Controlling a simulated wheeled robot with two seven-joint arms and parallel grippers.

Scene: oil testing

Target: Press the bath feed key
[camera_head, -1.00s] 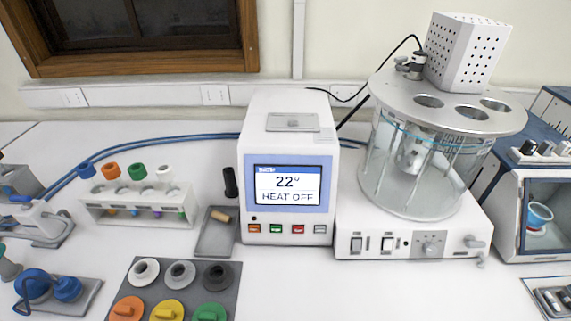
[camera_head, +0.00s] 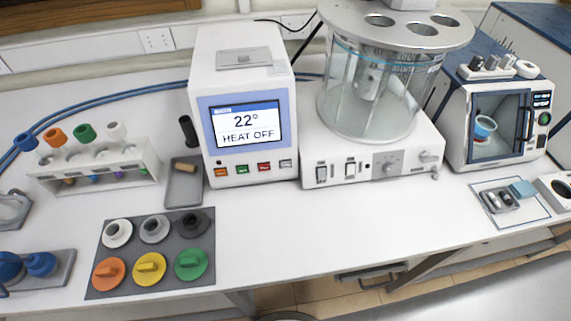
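A white control unit (camera_head: 206,60) stands at the middle back of the bench. Below the screen is a row of small keys: orange (camera_head: 221,172), green (camera_head: 242,169), red (camera_head: 264,166) and grey (camera_head: 286,163). Their labels are too small to read, so I cannot tell which is the bath feed key. Right of it is a glass bath (camera_head: 345,95) with a round metal lid, on a white base (camera_head: 318,150) with two rocker switches and a knob. Neither gripper is in view.
A rack (camera_head: 60,180) of coloured-cap tubes stands at left. A dark mat (camera_head: 100,287) holds several round coloured pieces near the front edge. A small tray (camera_head: 183,194) lies beside the control unit. A cabinet (camera_head: 460,125) stands at right. The bench front centre (camera_head: 310,220) is clear.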

